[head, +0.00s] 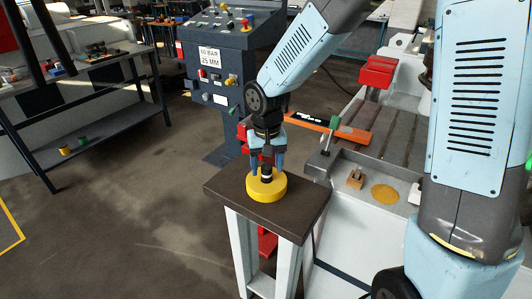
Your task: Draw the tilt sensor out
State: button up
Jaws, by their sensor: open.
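A yellow round holder (267,189) sits on the dark top of a small stand. A black upright piece with a pale band, which looks like the tilt sensor (267,175), stands in the middle of the holder. Its lower end is hidden in the holder. My gripper (267,168) points straight down over it, open, with one blue finger to the left and one to the right of the black piece. Whether either finger touches it I cannot tell. The arm's wrist hides the upper end of the piece.
The small stand (225,190) has free room around the holder. A control console (215,75) stands behind it. A workbench (75,80) is at left.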

aim_at(267, 167)
jog(key=shift+f, duration=0.75)
jog(key=c, duration=1.2)
jog(key=shift+o, duration=0.2)
jog(key=shift+r, duration=3.3)
